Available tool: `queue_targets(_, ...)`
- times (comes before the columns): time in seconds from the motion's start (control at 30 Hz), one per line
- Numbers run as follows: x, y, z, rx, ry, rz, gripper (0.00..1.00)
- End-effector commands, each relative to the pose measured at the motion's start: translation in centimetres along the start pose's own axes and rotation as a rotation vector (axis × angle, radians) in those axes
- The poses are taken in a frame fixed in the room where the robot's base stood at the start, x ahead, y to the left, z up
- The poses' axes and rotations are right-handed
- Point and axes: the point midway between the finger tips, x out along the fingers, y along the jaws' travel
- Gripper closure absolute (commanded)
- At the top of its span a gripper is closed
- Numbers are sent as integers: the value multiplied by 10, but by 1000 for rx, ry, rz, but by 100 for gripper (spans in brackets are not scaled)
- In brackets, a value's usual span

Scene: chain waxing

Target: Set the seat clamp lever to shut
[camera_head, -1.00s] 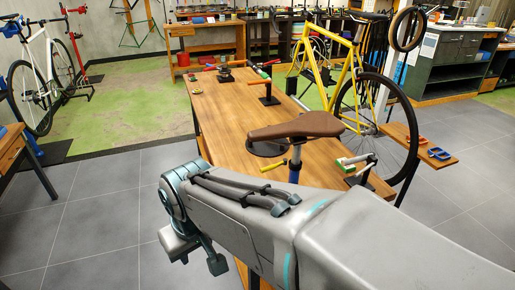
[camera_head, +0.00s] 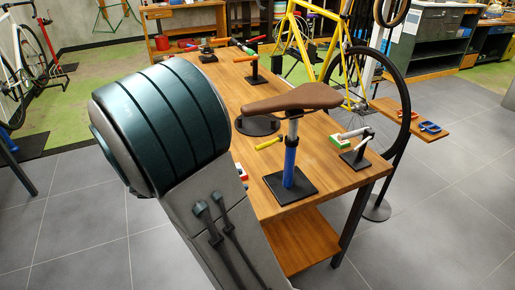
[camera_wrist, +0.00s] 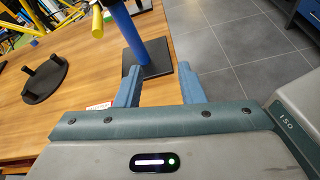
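A brown saddle (camera_head: 292,98) sits on a silver post above an upright blue tube (camera_head: 290,165) with a square black base (camera_head: 290,186). The yellow clamp lever (camera_head: 268,143) sticks out to the left from near the tube's top. In the wrist view, the blue tube (camera_wrist: 143,42) stands just beyond my gripper (camera_wrist: 159,70), and the yellow lever (camera_wrist: 97,22) is at the upper left. My gripper's blue fingers are apart with nothing gripped, low towards the tube's base and clear of the lever. The head view does not show my gripper; my arm fills its left.
The wooden table (camera_head: 330,185) also bears a round black stand (camera_head: 257,126) behind the saddle, which shows in the wrist view (camera_wrist: 45,80) too. A small black stand (camera_head: 357,155) is to the right. A yellow bicycle (camera_head: 298,40) stands behind.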

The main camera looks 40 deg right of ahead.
Motion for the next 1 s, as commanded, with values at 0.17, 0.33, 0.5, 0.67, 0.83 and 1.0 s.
queue_targets(0.17,-14,36,-5,-151,-246,139,65)
queue_targets(0.33,-24,52,-4,-207,-356,196,65)
queue_targets(0.5,-12,57,2,-215,-372,202,65)
queue_targets(0.67,16,64,12,-213,-371,200,65)
queue_targets(0.83,50,72,24,-214,-369,199,65)
queue_targets(1.0,78,79,34,-214,-368,200,65)
